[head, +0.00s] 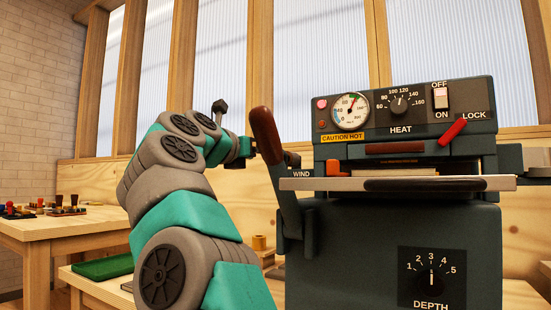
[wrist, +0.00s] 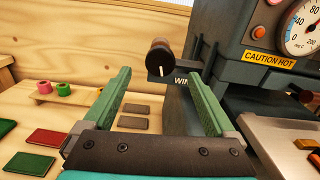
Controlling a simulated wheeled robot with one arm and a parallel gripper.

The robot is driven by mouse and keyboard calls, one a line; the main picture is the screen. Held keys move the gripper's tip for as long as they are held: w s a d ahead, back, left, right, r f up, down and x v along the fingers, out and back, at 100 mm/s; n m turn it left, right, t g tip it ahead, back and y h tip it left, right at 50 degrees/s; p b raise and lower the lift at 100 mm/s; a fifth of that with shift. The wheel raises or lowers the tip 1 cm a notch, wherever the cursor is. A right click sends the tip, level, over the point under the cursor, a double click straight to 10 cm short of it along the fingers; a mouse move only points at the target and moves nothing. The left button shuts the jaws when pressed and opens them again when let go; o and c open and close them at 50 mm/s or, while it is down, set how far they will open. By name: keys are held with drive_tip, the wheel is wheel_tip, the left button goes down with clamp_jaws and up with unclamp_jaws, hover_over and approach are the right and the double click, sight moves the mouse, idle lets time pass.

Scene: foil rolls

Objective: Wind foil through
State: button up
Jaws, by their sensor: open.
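The foil machine (head: 380,240) is a dark grey-green press with a gauge, a heat dial and a depth dial. Its wind crank, beside the "WIND" label, has a brown grip (head: 264,135) on a dark arm (head: 290,205). In the wrist view the brown grip (wrist: 159,57) shows nearly end-on, just beyond and between my fingertips. My gripper (wrist: 161,75) is open, its two green fingers apart with nothing between them. In the head view my gripper (head: 243,150) is just left of the grip; its fingers are mostly hidden there. I cannot tell whether they touch it. No foil strip is clearly visible.
A pale plate (head: 320,184) with a dark front handle juts from the machine. A red lock lever (head: 453,132) is upper right. Pink and green rolls (wrist: 64,89) stand on a wooden rack at left. Flat red and green pads (wrist: 46,138) lie on the bench.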

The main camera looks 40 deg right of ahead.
drive_tip(key=p+x, duration=0.2)
drive_tip(key=x, duration=0.5)
drive_tip(key=shift+w+d+r, duration=0.1)
drive_tip(key=shift+d, duration=0.2)
drive_tip(key=shift+c, duration=0.4)
drive_tip(key=c, duration=1.3)
drive_tip(key=shift+m, duration=0.3)
